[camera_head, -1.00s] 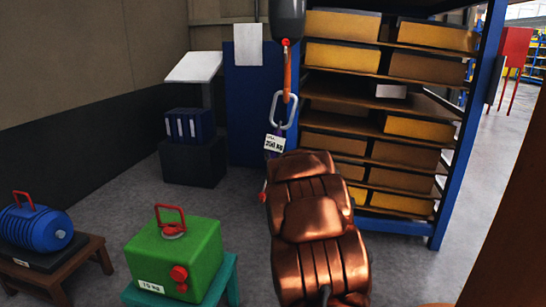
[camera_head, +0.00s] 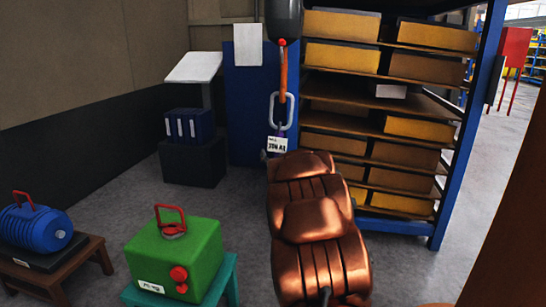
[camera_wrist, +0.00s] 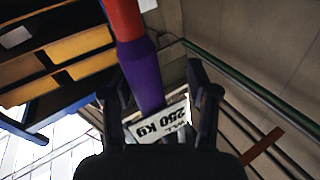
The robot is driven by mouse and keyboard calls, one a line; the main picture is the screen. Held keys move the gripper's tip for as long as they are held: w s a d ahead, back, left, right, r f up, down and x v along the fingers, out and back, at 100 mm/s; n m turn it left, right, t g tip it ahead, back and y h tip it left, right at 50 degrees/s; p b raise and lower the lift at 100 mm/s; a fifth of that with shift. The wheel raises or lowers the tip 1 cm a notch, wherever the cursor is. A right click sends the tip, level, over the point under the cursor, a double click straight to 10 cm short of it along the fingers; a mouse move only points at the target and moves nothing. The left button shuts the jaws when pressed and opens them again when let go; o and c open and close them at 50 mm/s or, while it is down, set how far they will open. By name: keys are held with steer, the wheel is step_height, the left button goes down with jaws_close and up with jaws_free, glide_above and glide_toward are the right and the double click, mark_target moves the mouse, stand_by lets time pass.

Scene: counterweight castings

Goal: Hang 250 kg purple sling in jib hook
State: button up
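A purple sling (camera_wrist: 143,78) with a white 250 kg tag (camera_wrist: 160,125) is between my gripper's fingers in the wrist view. My gripper (camera_wrist: 158,98) looks open, with a finger on each side and gaps to the purple strap. In the head view my copper-coloured arm hides most of the gripper. The tag (camera_head: 277,145) shows just above the arm's end, below a silver link (camera_head: 281,110). The link overlaps the lower end of the orange jib hook part (camera_head: 283,72), under a dark hoist body (camera_head: 287,18). I cannot tell how it is seated.
A blue-framed shelf (camera_head: 464,130) with yellow boxes stands close behind on the right. A green weight (camera_head: 172,250) on a teal stand and a blue motor-like weight (camera_head: 37,228) on a wooden stand are at the lower left. A black block with blue binders (camera_head: 189,127) stands behind.

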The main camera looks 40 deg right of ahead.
steer(key=v, duration=0.7)
steer(key=shift+s, duration=0.35)
steer(key=shift+a, duration=0.15)
